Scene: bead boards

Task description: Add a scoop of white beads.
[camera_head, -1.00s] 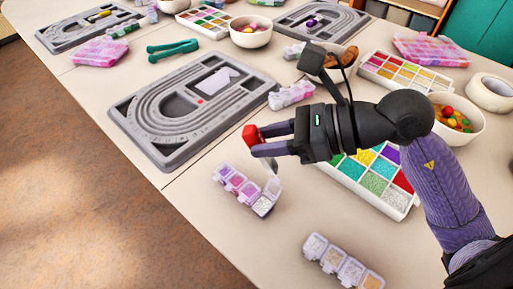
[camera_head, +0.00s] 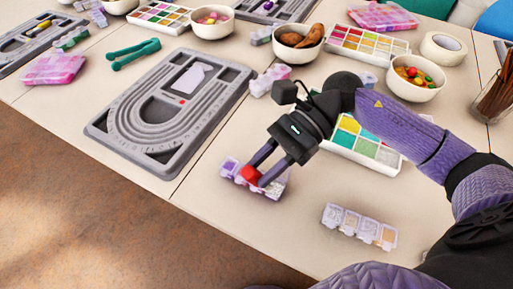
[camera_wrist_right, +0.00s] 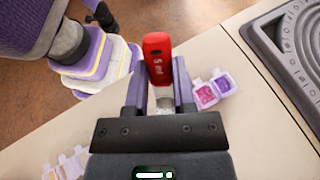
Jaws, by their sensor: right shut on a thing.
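My right gripper (camera_head: 256,180) is shut on a red-handled scoop (camera_head: 250,174). The red handle also shows in the right wrist view (camera_wrist_right: 157,55), with a pale part below it between the fingers. The gripper is over a small bead box (camera_head: 230,167), hiding part of it. In the right wrist view, pink and purple compartments of this box (camera_wrist_right: 205,95) show right of the fingers. I cannot tell whether the scoop touches beads. A grey bead board (camera_head: 120,145) lies to the left, with a white piece on it. My left gripper is not in view.
A second small box (camera_head: 360,225) with pale and gold compartments stands nearer, to the right. A white tray of coloured beads (camera_head: 365,150) is behind my right arm. Bowls and more boards stand farther back. The table front between the two small boxes is clear.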

